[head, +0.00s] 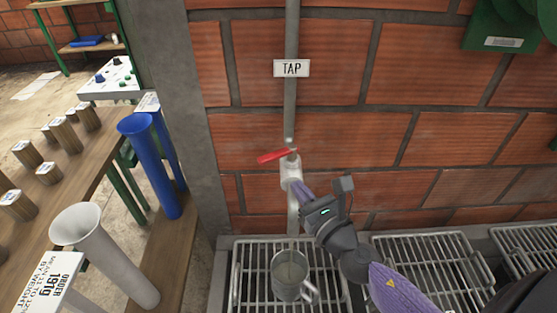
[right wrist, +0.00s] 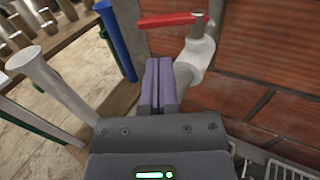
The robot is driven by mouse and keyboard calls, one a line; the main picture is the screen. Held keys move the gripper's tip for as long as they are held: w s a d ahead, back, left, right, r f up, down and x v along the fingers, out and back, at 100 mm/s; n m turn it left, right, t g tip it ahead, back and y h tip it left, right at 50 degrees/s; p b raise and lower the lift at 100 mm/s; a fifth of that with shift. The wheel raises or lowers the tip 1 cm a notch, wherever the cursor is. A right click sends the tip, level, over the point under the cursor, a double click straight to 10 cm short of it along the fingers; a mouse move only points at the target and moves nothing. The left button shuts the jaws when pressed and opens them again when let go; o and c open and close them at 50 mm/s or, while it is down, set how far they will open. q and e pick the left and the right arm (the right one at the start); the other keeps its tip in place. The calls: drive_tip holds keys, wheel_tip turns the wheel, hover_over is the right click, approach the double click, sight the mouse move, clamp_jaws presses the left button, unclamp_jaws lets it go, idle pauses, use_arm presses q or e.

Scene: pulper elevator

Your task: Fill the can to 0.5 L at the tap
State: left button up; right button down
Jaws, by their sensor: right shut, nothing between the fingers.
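The tap (head: 290,172) is a white fitting on a grey pipe, under a TAP sign (head: 292,68). Its red lever (head: 276,156) points left in the head view; the lever also shows in the right wrist view (right wrist: 168,19). A grey metal can (head: 289,276) with a handle stands upright on a wire rack below the spout. I cannot tell the water level in it or whether water runs. My right gripper (head: 303,188) is shut and empty, its purple fingertips (right wrist: 159,66) beside the tap body and below the lever. My left gripper is not in view.
The wire rack (head: 245,262) has further racks (head: 425,246) to its right. A brick wall (head: 420,60) stands behind. At left, a wooden bench (head: 95,165) carries several small cylinders, with a blue tube (head: 155,165) and a white tube (head: 105,250) nearby.

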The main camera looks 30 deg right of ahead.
sight(273, 160)
drive_tip(key=w, duration=0.6)
drive_tip(key=shift+w+a, duration=0.2)
drive_tip(key=shift+w, duration=0.1)
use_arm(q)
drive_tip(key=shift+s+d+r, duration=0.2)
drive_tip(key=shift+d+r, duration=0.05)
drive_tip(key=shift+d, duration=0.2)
use_arm(e)
drive_tip(key=shift+w, duration=0.65)
drive_tip(key=shift+a, duration=0.1)
